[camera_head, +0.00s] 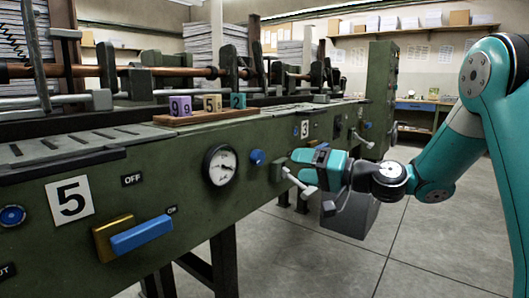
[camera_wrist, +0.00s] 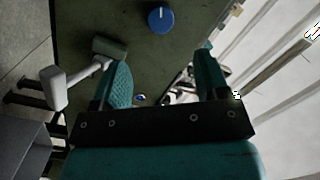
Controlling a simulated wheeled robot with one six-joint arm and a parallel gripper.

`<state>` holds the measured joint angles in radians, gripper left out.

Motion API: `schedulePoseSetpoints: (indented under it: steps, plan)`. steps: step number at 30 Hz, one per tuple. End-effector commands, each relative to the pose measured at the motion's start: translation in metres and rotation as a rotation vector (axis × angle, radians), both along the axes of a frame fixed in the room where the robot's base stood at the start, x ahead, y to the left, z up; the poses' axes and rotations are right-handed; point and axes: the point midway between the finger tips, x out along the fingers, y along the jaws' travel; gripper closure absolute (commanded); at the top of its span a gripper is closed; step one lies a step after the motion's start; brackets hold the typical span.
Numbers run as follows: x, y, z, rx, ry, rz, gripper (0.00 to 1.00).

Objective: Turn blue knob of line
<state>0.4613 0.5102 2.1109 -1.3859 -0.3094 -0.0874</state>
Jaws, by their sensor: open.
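A small round blue knob (camera_head: 257,157) sits on the side of the green machine, right of a dial gauge. In the wrist view the blue knob (camera_wrist: 160,18) is at the top, with a pale index mark, beyond and roughly between my fingertips. My gripper (camera_head: 303,166) is at the machine's side, to the right of the knob and apart from it. In the wrist view my gripper (camera_wrist: 164,68) has its two teal fingers wide apart, with nothing between them touching both.
A grey lever (camera_wrist: 57,88) is close beside my left finger in the wrist view. A gauge (camera_head: 220,166), a blue switch handle (camera_head: 142,235) and another blue knob (camera_head: 12,215) are on the machine. Open floor (camera_head: 430,235) lies to the right.

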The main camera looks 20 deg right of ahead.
Motion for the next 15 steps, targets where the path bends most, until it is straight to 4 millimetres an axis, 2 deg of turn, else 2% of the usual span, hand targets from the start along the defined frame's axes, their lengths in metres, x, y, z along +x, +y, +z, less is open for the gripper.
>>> schedulePoseSetpoints:
  steps: [6, 15]
  plan:
    - [0.037, 0.036, -0.001, 0.0, -0.004, 0.005, 0.32]
    - [0.073, 0.068, -0.001, 0.0, -0.002, 0.001, 0.32]
